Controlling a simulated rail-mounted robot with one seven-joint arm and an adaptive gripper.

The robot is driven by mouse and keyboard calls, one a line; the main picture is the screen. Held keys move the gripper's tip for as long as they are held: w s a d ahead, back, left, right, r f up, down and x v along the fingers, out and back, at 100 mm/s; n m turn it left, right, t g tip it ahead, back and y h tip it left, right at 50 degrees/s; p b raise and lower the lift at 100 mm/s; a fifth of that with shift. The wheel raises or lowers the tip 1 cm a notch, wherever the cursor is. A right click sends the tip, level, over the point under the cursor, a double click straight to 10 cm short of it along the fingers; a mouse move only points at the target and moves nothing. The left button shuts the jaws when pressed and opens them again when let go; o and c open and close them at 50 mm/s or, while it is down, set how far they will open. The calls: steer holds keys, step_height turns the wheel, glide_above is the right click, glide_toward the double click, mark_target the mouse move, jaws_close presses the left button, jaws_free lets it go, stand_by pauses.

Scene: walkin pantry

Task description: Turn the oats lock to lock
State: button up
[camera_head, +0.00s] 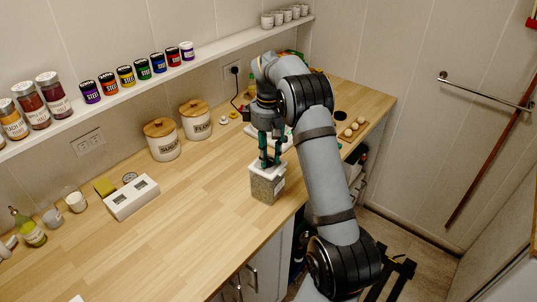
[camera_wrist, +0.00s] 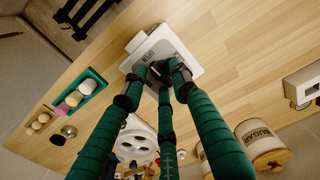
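The oats jar (camera_head: 266,188) is a clear square container with a white lid, standing upright on the wooden counter near its front edge. Its white square lid (camera_wrist: 183,53) fills the middle of the wrist view and bears the word OPEN on the part beyond my fingertips. My gripper (camera_head: 270,163) points down onto the lid from above. In the wrist view its three green fingers (camera_wrist: 160,72) converge around the dark lock knob (camera_wrist: 157,67) on the lid and appear closed on it. The fingers hide most of the knob, so its exact angle cannot be told.
Canisters labelled sugar (camera_head: 161,140) and flour (camera_head: 196,120) stand by the wall. A white box (camera_head: 132,198) sits to the left. A green tray (camera_wrist: 80,92) and a white plate-like item (camera_wrist: 136,142) lie beyond the jar. The counter left of the jar is clear.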

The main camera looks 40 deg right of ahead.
steer(key=c, duration=0.6)
jaws_close()
steer(key=m+b, duration=0.1)
steer(key=m, duration=0.1)
steer(key=shift+f+m, duration=0.1)
steer(key=shift+m, duration=0.3)
steer(key=m+b, duration=0.1)
steer(key=m, duration=0.3)
steer(key=shift+s+m+b, duration=0.1)
steer(key=shift+m+b, duration=0.2)
steer(key=shift+b, duration=0.05)
steer(key=m+b, duration=0.1)
steer(key=m, duration=0.4)
steer(key=shift+s, duration=0.1)
steer(key=shift+a+m+b, duration=0.15)
steer(key=shift+m+b, duration=0.4)
steer(key=shift+m, duration=2.25)
steer(key=o, duration=0.9)
jaws_free()
steer(key=shift+c, duration=0.2)
